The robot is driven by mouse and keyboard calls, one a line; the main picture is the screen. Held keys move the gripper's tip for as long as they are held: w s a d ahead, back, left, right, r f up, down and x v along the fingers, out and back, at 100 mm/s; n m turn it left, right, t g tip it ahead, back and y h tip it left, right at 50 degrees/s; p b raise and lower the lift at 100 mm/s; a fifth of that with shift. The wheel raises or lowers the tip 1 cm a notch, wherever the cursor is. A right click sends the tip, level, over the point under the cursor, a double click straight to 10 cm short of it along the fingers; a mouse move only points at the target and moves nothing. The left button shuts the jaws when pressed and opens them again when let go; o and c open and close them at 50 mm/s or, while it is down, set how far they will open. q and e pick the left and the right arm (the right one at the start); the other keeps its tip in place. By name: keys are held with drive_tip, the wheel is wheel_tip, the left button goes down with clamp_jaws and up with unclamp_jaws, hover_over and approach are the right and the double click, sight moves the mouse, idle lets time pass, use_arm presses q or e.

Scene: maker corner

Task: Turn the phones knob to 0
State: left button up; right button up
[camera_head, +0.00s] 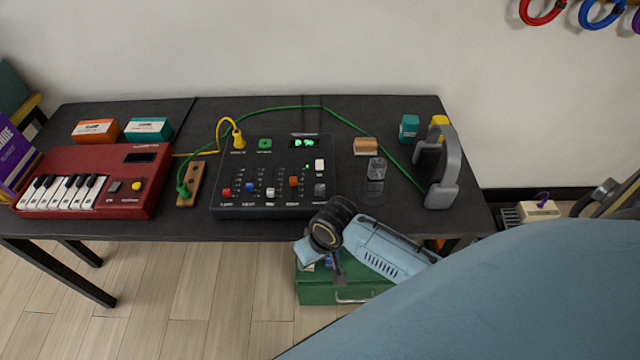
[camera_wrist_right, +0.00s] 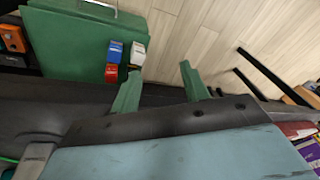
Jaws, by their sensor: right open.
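A dark mixer (camera_head: 262,172) lies on the black table, with a green-lit display (camera_head: 305,142) whose characters are hard to read. Along its front edge are red, blue, white and orange controls and a dark grey knob (camera_head: 320,190) at the right end. The small labels are too blurred to tell which is the phones knob. My right gripper (camera_wrist_right: 159,72) is open and empty in the right wrist view, pointing down toward the floor. In the head view my right arm hangs in front of the table edge, below and right of the mixer. My left gripper is not in view.
A red keyboard (camera_head: 100,180) stands at left. Grey headphones (camera_head: 440,172) on a stand, a clear bottle (camera_head: 375,180) and a wooden block (camera_head: 366,146) stand right of the mixer. A green toolbox (camera_head: 345,290) is below the table edge.

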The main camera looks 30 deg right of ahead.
sight(320, 188)
drive_tip(key=w+d+r+m+g+h, duration=0.1)
drive_tip(key=w+d+r+m, duration=0.2)
drive_tip(key=r, duration=0.4)
drive_tip(key=w+d+r+m, duration=0.1)
drive_tip(key=w+d+r, duration=0.2)
drive_tip(key=w+r, duration=0.35)
drive_tip(key=w+d+r+m+g+h, duration=0.1)
drive_tip(key=w+d+r, duration=0.25)
drive_tip(key=r, duration=0.35)
drive_tip(key=f+b, duration=0.1)
drive_tip(key=f, duration=0.5)
drive_tip(key=f+b, duration=0.2)
drive_tip(key=f, duration=0.5)
drive_tip(key=shift+s+d+f, duration=0.1)
drive_tip(key=shift+d+f, duration=0.05)
drive_tip(key=shift+d, duration=0.05)
